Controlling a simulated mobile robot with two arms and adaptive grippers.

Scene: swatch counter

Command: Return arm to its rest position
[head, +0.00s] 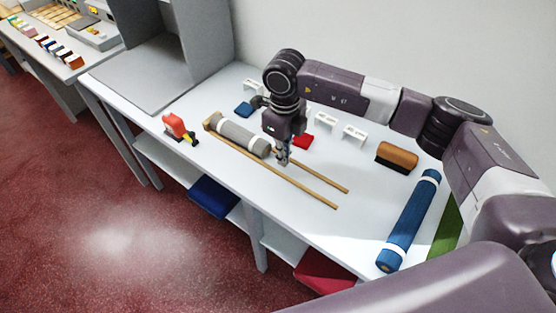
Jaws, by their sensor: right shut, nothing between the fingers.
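My right arm reaches in from the right over the white counter (325,232). My right gripper (284,160) points down and is shut with nothing in it. It hangs close to the right end of a grey fabric roll (240,136) and over the wooden rails (300,183); I cannot tell whether it touches either. The roll lies between the rails on the counter. My left gripper is not in view.
A blue roll (410,220) and a brown brush (396,157) lie at the right. An orange tape dispenser (175,127) stands at the left front. White holders (354,134) and small blue (243,110) and red (303,142) swatches are behind. A grey partition (205,45) rises at the left.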

